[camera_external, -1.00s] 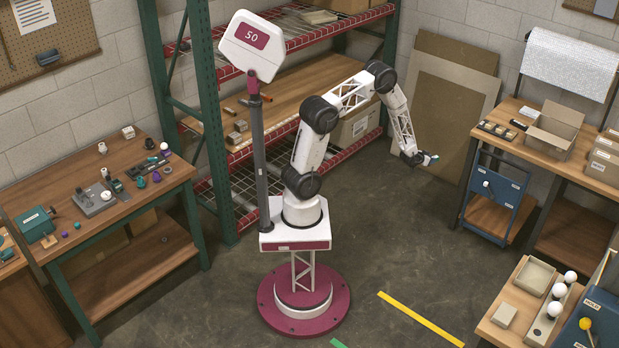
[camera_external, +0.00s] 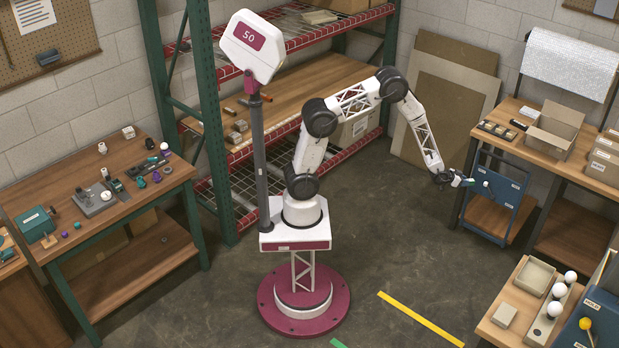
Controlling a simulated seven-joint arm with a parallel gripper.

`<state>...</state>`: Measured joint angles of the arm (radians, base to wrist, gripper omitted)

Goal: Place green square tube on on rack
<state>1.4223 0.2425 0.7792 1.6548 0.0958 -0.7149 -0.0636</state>
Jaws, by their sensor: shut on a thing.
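My gripper (camera_external: 453,178) is shut on a small green piece (camera_external: 460,180), the green square tube as far as I can tell. The piece is very small here and its shape is partly hidden by the fingers. The gripper holds it in the air, close in the picture to the left side of a blue panel rack (camera_external: 505,195) with a white knob-like part (camera_external: 487,184) on its face. I cannot tell whether the piece touches the rack. A large shelving rack (camera_external: 215,130) with green posts and red beams stands behind my arm.
A workbench (camera_external: 590,180) with boxes stands above and right of the blue rack. Another bench with lamp parts (camera_external: 100,195) is at left. A table (camera_external: 500,335) with white balls is at lower right. The floor (camera_external: 400,255) in the middle is clear.

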